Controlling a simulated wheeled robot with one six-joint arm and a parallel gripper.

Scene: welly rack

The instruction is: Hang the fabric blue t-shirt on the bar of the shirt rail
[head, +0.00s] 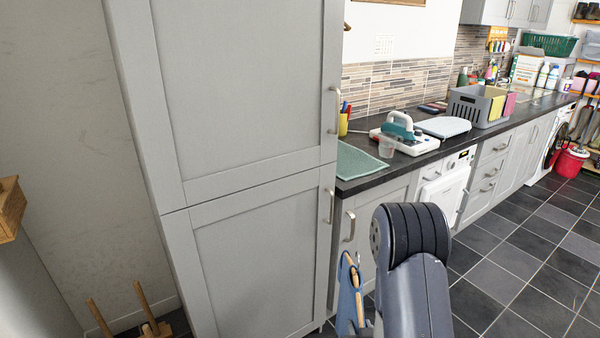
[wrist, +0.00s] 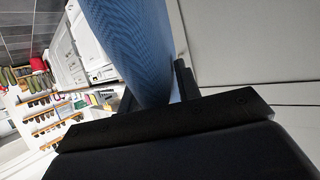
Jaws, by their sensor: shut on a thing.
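The blue t-shirt (head: 346,302) hangs narrow and folded beside my arm, low in the middle of the head view. A tan strip shows at its edge, too small to identify. In the wrist view the blue fabric (wrist: 130,40) rises from between the dark fingers of my gripper (wrist: 155,98), which is shut on it. In the head view my arm hides most of the gripper. I cannot make out the shirt rail or its bar in either view.
A tall grey cupboard (head: 250,120) stands close on the left. The dark worktop (head: 375,180) with an iron (head: 400,128) and a grey basket (head: 470,108) runs to the right. Wooden posts (head: 143,303) stand at lower left. The tiled floor (head: 510,255) at right is clear.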

